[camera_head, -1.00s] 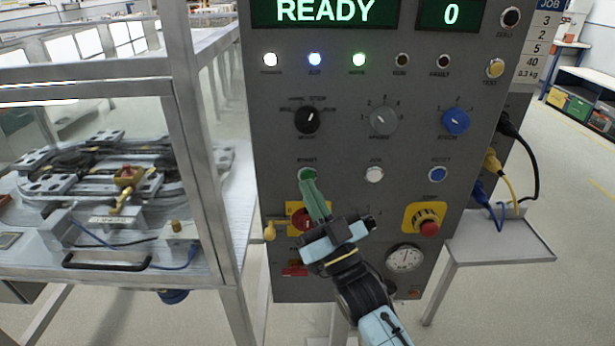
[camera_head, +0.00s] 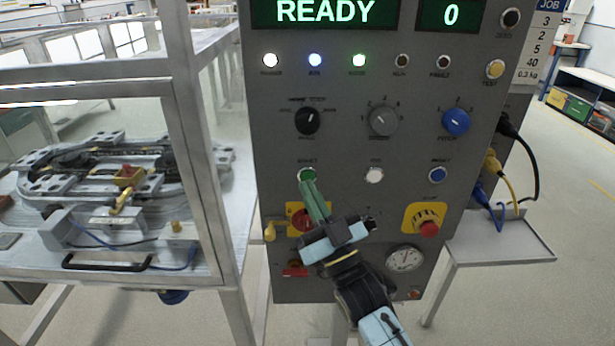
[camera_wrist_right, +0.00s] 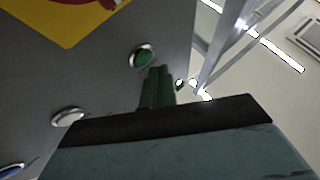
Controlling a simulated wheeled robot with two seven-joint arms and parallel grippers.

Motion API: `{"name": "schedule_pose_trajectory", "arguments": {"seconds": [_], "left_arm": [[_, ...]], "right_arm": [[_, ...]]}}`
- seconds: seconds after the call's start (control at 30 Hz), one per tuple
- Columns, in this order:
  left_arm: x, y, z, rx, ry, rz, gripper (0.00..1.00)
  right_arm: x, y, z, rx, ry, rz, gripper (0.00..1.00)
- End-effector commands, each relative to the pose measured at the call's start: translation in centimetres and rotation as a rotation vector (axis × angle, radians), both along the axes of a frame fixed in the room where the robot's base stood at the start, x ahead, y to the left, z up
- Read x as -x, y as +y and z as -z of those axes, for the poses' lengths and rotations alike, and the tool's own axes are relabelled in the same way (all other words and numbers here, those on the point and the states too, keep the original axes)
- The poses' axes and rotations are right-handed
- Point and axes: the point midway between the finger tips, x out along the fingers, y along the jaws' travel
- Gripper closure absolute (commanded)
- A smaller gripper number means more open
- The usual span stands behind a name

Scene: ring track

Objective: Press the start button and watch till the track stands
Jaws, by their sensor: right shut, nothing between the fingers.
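The green start button (camera_head: 307,174) is on the grey control panel (camera_head: 340,230), with a pale rim; it also shows in the right wrist view (camera_wrist_right: 143,57). My right gripper (camera_head: 306,178) is shut and empty, its green fingertips at the lower edge of the button in the head view. In the right wrist view the fingertips (camera_wrist_right: 160,70) are beside the button; I cannot tell whether they touch it. The display (camera_head: 325,12) reads READY and the counter (camera_head: 451,14) reads 0. The ring track (camera_head: 100,165) lies inside the framed cell at left. My left gripper is not in view.
A red switch on a yellow plate (camera_head: 303,219) sits behind my right gripper. A red stop button (camera_head: 429,228) is to its right. White (camera_head: 374,175) and blue (camera_head: 437,174) buttons share the start button's row. A metal frame post (camera_head: 200,150) stands left of the panel.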

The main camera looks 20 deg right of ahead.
Motion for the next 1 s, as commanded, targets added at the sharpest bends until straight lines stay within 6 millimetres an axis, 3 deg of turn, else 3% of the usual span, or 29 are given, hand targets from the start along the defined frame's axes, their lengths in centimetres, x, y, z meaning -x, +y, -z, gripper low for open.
{"name": "schedule_pose_trajectory", "arguments": {"seconds": [1.0], "left_arm": [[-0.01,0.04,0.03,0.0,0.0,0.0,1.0]], "right_arm": [[-0.78,-0.23,0.0,0.0,0.0,0.0,1.0]]}}
